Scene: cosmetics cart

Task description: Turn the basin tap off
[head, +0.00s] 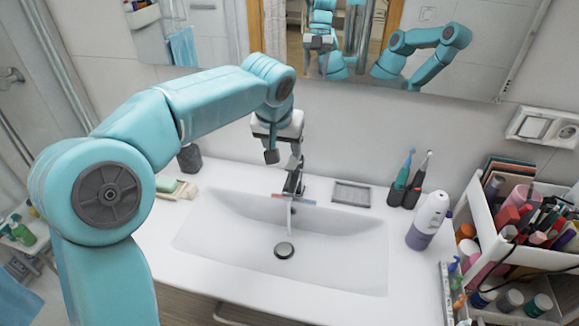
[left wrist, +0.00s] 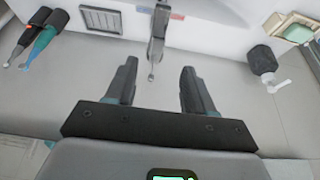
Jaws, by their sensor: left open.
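The basin tap (head: 293,184) stands at the back of the white basin (head: 350,245), with a red and blue strip at its spout. A thin pale stream seems to fall from the spout toward the drain. My left gripper (head: 284,158) is open and empty, pointing down just above and behind the tap. In the left wrist view, the tap's slim lever (left wrist: 153,70) lies between the two spread fingers (left wrist: 160,66), apparently touching neither. The exact height gap is hard to tell. My right gripper is not directly in view.
A dark soap dispenser (head: 190,158) and a soap dish (head: 177,187) stand left of the tap. A grey tray (head: 351,194), toothbrushes (head: 402,180) and a white-purple bottle (head: 429,220) stand right. A loaded cosmetics cart (head: 480,215) is far right. A mirror (head: 440,45) hangs behind.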

